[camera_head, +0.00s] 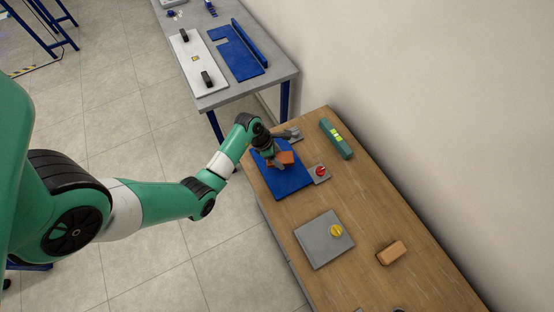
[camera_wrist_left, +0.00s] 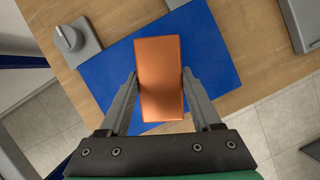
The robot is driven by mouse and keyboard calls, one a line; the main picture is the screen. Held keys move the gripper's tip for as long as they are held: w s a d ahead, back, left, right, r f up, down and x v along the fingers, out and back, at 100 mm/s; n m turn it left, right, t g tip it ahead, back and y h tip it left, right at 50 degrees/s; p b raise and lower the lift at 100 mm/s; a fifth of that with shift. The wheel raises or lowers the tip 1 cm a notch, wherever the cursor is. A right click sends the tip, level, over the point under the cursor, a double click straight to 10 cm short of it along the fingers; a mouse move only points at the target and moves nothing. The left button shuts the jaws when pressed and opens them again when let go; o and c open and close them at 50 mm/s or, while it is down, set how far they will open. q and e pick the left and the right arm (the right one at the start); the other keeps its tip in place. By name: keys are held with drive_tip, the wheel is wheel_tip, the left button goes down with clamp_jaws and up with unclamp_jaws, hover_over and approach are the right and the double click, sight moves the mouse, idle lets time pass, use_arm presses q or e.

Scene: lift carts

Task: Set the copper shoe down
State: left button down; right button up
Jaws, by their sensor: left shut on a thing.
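My left gripper (camera_head: 279,164) is over the blue plate (camera_head: 283,183) on the wooden table. It is shut on the copper shoe (camera_head: 287,157), an orange-brown block. In the left wrist view the copper shoe (camera_wrist_left: 160,78) sits between the two fingers of my left gripper (camera_wrist_left: 160,82), with the blue plate (camera_wrist_left: 215,55) behind it. I cannot tell whether the shoe touches the plate. My right gripper is not in view.
A red knob on a grey base (camera_head: 320,172) stands beside the blue plate. A green level (camera_head: 337,139) lies near the wall. A grey plate with a yellow knob (camera_head: 336,231) and a tan block (camera_head: 392,253) are nearer. Another table (camera_head: 265,82) stands beyond.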

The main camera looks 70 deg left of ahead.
use_arm(q)
drive_tip(key=f, duration=0.1)
drive_tip(key=b, duration=0.1)
drive_tip(key=f, duration=0.1)
drive_tip(key=shift+w+a+f, duration=0.25)
drive_tip(key=shift+f, duration=0.4)
drive_tip(key=shift+f, duration=0.1)
drive_tip(key=shift+c, duration=0.4)
unclamp_jaws()
drive_tip(key=shift+s+f+b, duration=0.1)
drive_tip(key=shift+b, duration=0.2)
drive_tip(key=shift+r, duration=0.3)
drive_tip(key=p+v, duration=0.4)
drive_tip(key=v, duration=0.7)
drive_tip(key=shift+s+r, duration=0.25)
drive_tip(key=shift+s, duration=0.05)
